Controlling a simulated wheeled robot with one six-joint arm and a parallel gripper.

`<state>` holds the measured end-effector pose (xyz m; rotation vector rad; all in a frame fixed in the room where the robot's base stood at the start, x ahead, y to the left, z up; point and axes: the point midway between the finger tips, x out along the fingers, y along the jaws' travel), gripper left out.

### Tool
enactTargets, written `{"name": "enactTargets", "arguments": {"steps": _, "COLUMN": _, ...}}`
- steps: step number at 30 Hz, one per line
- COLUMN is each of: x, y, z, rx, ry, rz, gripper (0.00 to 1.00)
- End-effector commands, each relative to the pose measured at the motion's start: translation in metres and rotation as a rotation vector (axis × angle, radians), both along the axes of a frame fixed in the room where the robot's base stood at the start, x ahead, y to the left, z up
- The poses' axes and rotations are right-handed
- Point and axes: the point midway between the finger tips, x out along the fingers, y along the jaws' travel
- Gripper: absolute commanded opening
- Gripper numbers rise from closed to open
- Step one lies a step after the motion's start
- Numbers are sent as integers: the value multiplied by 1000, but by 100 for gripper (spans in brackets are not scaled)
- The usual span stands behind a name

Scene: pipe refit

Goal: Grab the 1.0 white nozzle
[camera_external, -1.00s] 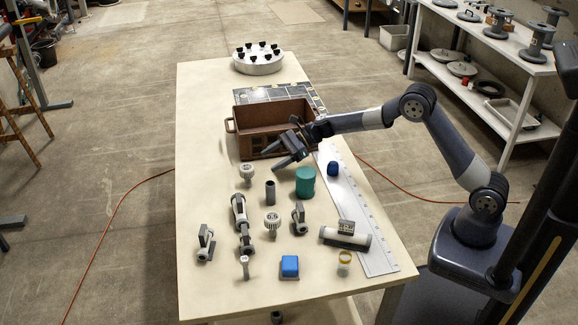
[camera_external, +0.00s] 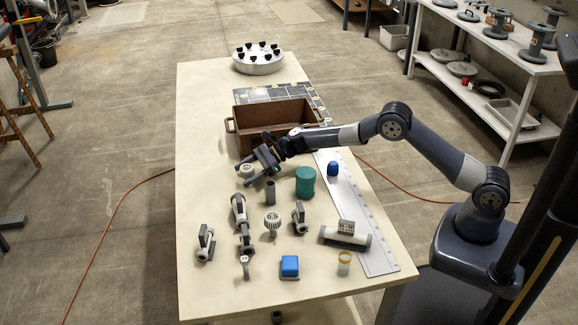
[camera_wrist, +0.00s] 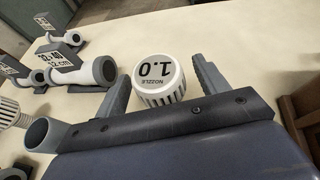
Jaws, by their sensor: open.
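The white 1.0 nozzle (camera_wrist: 158,80) shows in the wrist view, its top marked "NOZZLE 1.0", with dark slots around its side. It stands between the two grey fingers of my gripper (camera_wrist: 160,82), which are open with a gap on each side of it. In the external view the nozzle (camera_external: 246,170) is at the table's left middle, partly hidden by my gripper (camera_external: 257,170). I cannot tell how high the fingers are over the table.
A dark grey tube (camera_external: 270,192) stands close in front of the nozzle. Another white nozzle (camera_external: 272,222) stands nearer the front. The brown crate (camera_external: 232,127) is just behind. A teal cylinder (camera_external: 305,182) stands to the right.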

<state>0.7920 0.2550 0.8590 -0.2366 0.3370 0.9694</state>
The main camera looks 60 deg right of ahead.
Motion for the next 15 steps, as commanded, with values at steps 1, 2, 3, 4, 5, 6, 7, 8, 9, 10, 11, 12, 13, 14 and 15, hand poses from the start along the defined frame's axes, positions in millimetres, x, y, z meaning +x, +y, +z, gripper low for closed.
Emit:
{"name": "enactTargets", "arguments": {"steps": 1, "x": 0, "y": 0, "z": 0, "rx": 0, "ry": 0, "rz": 0, "gripper": 69}}
{"name": "enactTargets", "arguments": {"steps": 2, "x": 0, "y": 0, "z": 0, "rx": 0, "ry": 0, "rz": 0, "gripper": 69}}
{"name": "enactTargets", "arguments": {"steps": 3, "x": 0, "y": 0, "z": 0, "rx": 0, "ry": 0, "rz": 0, "gripper": 69}}
{"name": "enactTargets", "arguments": {"steps": 4, "x": 0, "y": 0, "z": 0, "rx": 0, "ry": 0, "rz": 0, "gripper": 69}}
{"name": "enactTargets", "arguments": {"steps": 5, "x": 0, "y": 0, "z": 0, "rx": 0, "ry": 0, "rz": 0, "gripper": 69}}
{"name": "enactTargets", "arguments": {"steps": 6, "x": 0, "y": 0, "z": 0, "rx": 0, "ry": 0, "rz": 0, "gripper": 68}}
{"name": "enactTargets", "arguments": {"steps": 7, "x": 0, "y": 0, "z": 0, "rx": 0, "ry": 0, "rz": 0, "gripper": 66}}
{"name": "enactTargets", "arguments": {"steps": 8, "x": 0, "y": 0, "z": 0, "rx": 0, "ry": 0, "rz": 0, "gripper": 63}}
{"name": "enactTargets", "arguments": {"steps": 9, "x": 0, "y": 0, "z": 0, "rx": 0, "ry": 0, "rz": 0, "gripper": 60}}
{"name": "enactTargets", "arguments": {"steps": 10, "x": 0, "y": 0, "z": 0, "rx": 0, "ry": 0, "rz": 0, "gripper": 58}}
{"name": "enactTargets", "arguments": {"steps": 11, "x": 0, "y": 0, "z": 0, "rx": 0, "ry": 0, "rz": 0, "gripper": 55}}
{"name": "enactTargets", "arguments": {"steps": 12, "x": 0, "y": 0, "z": 0, "rx": 0, "ry": 0, "rz": 0, "gripper": 52}}
{"name": "enactTargets", "arguments": {"steps": 13, "x": 0, "y": 0, "z": 0, "rx": 0, "ry": 0, "rz": 0, "gripper": 49}}
{"name": "enactTargets", "arguments": {"steps": 14, "x": 0, "y": 0, "z": 0, "rx": 0, "ry": 0, "rz": 0, "gripper": 47}}
{"name": "enactTargets", "arguments": {"steps": 15, "x": 0, "y": 0, "z": 0, "rx": 0, "ry": 0, "rz": 0, "gripper": 44}}
